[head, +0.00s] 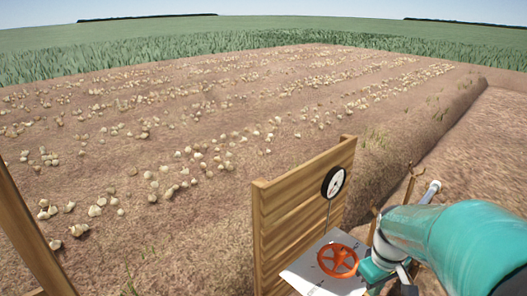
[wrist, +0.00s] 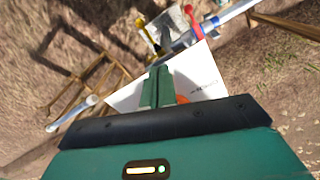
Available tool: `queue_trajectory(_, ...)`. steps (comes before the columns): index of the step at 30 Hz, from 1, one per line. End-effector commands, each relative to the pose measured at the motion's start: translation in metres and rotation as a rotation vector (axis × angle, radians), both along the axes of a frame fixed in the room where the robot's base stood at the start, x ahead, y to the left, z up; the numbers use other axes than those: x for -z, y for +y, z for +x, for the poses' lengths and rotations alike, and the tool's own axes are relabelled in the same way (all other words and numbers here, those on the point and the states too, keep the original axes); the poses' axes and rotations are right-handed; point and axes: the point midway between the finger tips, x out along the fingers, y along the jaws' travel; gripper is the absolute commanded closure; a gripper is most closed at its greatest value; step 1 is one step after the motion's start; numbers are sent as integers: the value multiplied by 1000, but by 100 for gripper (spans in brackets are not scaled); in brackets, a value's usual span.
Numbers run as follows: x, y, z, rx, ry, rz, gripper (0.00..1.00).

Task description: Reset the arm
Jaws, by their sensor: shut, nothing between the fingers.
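My teal arm reaches in from the right of the head view, with my gripper (head: 374,272) low beside an orange-red handwheel (head: 338,261). In the wrist view my gripper (wrist: 157,84) shows two green fingers close together, shut with nothing between them. The wheel sits over a white panel (head: 300,272). In the wrist view the panel (wrist: 205,82) lies behind the fingers, and only a sliver of the orange wheel (wrist: 182,99) shows beside them. The fingers look apart from the wheel, but the exact gap is hard to tell.
A wooden board wall (head: 285,210) stands left of the wheel, with a round black-rimmed gauge (head: 333,182) near it. Metal pipes and a red part (wrist: 192,20) lie beyond the panel in the wrist view. A field with rows of onions (head: 150,140) stretches away, open.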

Motion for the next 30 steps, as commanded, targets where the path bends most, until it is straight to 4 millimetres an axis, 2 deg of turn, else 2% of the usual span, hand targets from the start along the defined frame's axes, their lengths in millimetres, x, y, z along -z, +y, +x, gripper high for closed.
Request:
queue_trajectory(1, -16, 14, -1, 11, -34, -25, 100)
queue_trajectory(6, -58, 54, -13, 85, -149, -62, 100)
queue_trajectory(15, -115, 116, -52, 210, -371, 4, 100)
queue_trajectory(21, -133, 138, -74, 266, -456, 87, 100)
queue_trajectory(30, -135, 142, -78, 281, -468, 105, 100)
